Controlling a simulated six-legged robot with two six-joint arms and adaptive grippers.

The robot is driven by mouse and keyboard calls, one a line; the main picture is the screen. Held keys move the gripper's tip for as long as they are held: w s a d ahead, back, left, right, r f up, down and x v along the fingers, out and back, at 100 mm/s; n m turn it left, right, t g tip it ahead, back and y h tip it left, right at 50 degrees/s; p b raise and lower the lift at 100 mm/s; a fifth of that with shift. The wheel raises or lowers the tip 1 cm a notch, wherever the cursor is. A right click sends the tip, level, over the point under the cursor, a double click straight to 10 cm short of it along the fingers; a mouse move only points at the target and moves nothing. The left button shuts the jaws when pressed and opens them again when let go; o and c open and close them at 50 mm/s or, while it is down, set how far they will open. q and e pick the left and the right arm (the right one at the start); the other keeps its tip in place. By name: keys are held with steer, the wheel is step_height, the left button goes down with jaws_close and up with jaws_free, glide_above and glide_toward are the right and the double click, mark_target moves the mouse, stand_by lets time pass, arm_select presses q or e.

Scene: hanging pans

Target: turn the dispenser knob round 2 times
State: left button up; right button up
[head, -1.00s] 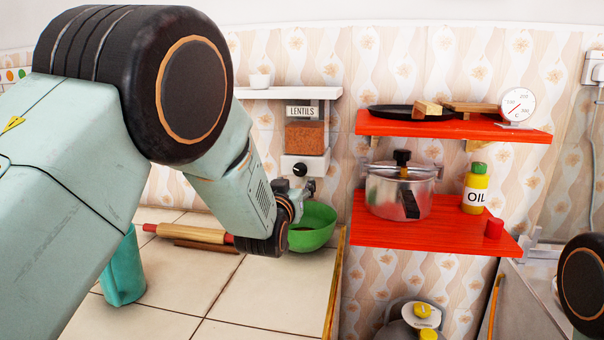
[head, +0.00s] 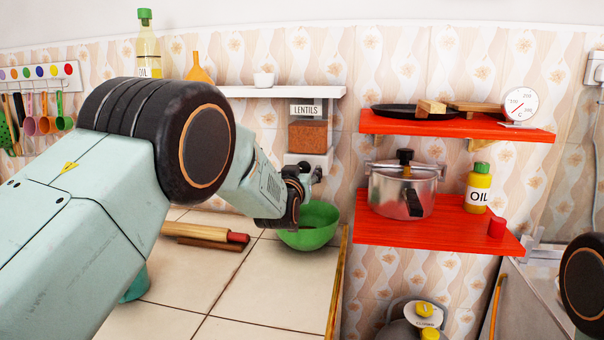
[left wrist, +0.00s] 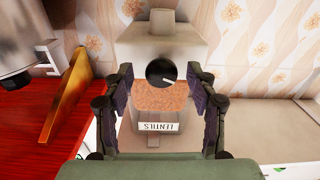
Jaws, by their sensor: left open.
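The lentil dispenser (head: 308,135) hangs under the white shelf, with a clear window of brown lentils and a "LENTILS" label. It appears upside down in the left wrist view (left wrist: 160,97). Its round black knob (left wrist: 160,72) carries a white pointer mark and lies between my left fingertips in that view. My left gripper (left wrist: 160,80) is open, one finger to each side of the knob; I cannot tell whether they touch it. In the head view my left gripper (head: 312,172) is at the dispenser's base and mostly covers the knob. My right gripper is out of view.
A green bowl (head: 308,236) stands on the tiled counter below the dispenser. A rolling pin (head: 205,234) lies to its left. Red shelves (head: 435,238) with a pressure cooker (head: 402,191) and an oil bottle (head: 478,188) are on the right.

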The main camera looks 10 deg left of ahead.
arm_select(q)
steer(key=shift+w+f, duration=0.1)
steer(key=shift+a, duration=0.15)
steer(key=c, duration=1.2)
steer(key=shift+o, duration=0.2)
steer(key=shift+m, duration=0.3)
